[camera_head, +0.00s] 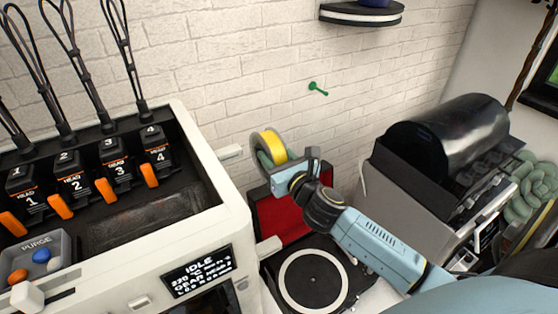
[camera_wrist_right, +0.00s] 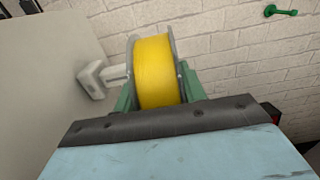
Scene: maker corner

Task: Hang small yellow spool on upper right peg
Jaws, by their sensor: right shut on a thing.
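The small yellow spool (camera_head: 272,146) has grey flanges and stands on edge in my right gripper (camera_head: 272,165). The gripper is shut on it, with green fingers on both sides in the right wrist view, where the yellow winding (camera_wrist_right: 156,70) faces the camera. A white peg (camera_head: 231,152) sticks out from the printer's right side, just left of the spool; it also shows in the wrist view (camera_wrist_right: 92,79). I cannot tell whether its tip touches the spool. A lower white peg (camera_head: 268,246) is on the same side. My left gripper is not in view.
A green peg (camera_head: 317,88) is on the brick wall, right of and above the spool. The white printer (camera_head: 185,232) fills the left. A red panel (camera_head: 278,215) and a round turntable-like device (camera_head: 313,280) lie below my gripper. A black-drum machine (camera_head: 445,140) stands right.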

